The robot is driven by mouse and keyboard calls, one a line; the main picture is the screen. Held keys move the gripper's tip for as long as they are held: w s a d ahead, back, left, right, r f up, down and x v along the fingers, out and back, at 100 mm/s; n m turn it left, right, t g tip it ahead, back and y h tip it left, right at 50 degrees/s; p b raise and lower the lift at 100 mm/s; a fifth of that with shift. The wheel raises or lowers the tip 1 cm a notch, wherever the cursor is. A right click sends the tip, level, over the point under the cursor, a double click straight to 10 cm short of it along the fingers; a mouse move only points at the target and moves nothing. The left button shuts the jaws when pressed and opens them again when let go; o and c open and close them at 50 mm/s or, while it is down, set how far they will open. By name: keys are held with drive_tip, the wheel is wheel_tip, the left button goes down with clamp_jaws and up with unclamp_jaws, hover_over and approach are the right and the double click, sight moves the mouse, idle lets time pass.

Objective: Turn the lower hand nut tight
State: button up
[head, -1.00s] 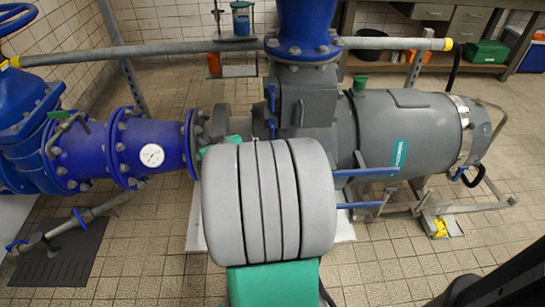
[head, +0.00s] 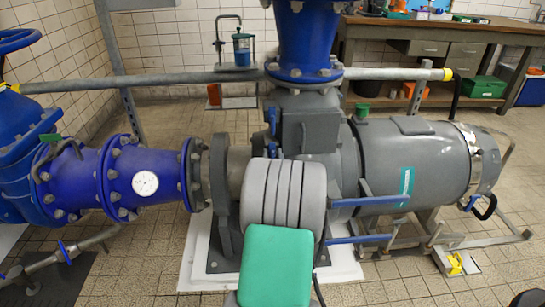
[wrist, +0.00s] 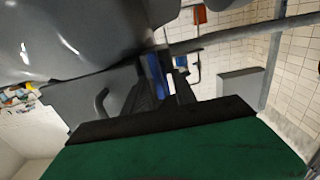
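Two small blue hand nuts sit one above the other on the grey pump housing in the head view. The lower hand nut (head: 272,151) shows just above my grey ribbed arm link, and the upper hand nut (head: 272,118) is above it. My gripper is hidden behind my arm in the head view. In the wrist view the dark fingers of my gripper (wrist: 160,92) point forward beyond the green and black body. A blue part (wrist: 155,75) shows between the fingers. I cannot tell whether they touch it, or which blue part it is.
Blue pipe (head: 148,178) with a white gauge joins the pump on the left. A grey motor (head: 408,160) lies to the right. Two blue levers (head: 385,202) stick out near my arm. A horizontal grey rail (head: 170,80) runs behind. Tiled floor is open in front.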

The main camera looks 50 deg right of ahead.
clamp_jaws()
idle(0.3)
drive_tip(key=shift+s+m, duration=0.1)
drive_tip(key=shift+m, duration=0.3)
drive_tip(key=m+p, duration=0.1)
drive_tip(key=m, duration=0.4)
drive_tip(key=f+m+p, duration=0.1)
drive_tip(key=m, duration=0.5)
drive_tip(key=s+d+m, duration=0.1)
drive_tip(key=m, duration=0.4)
drive_tip(key=shift+s+f+m+p, duration=0.1)
drive_tip(key=shift+f+m+p, duration=0.2)
drive_tip(key=shift+p, duration=0.1)
idle(0.4)
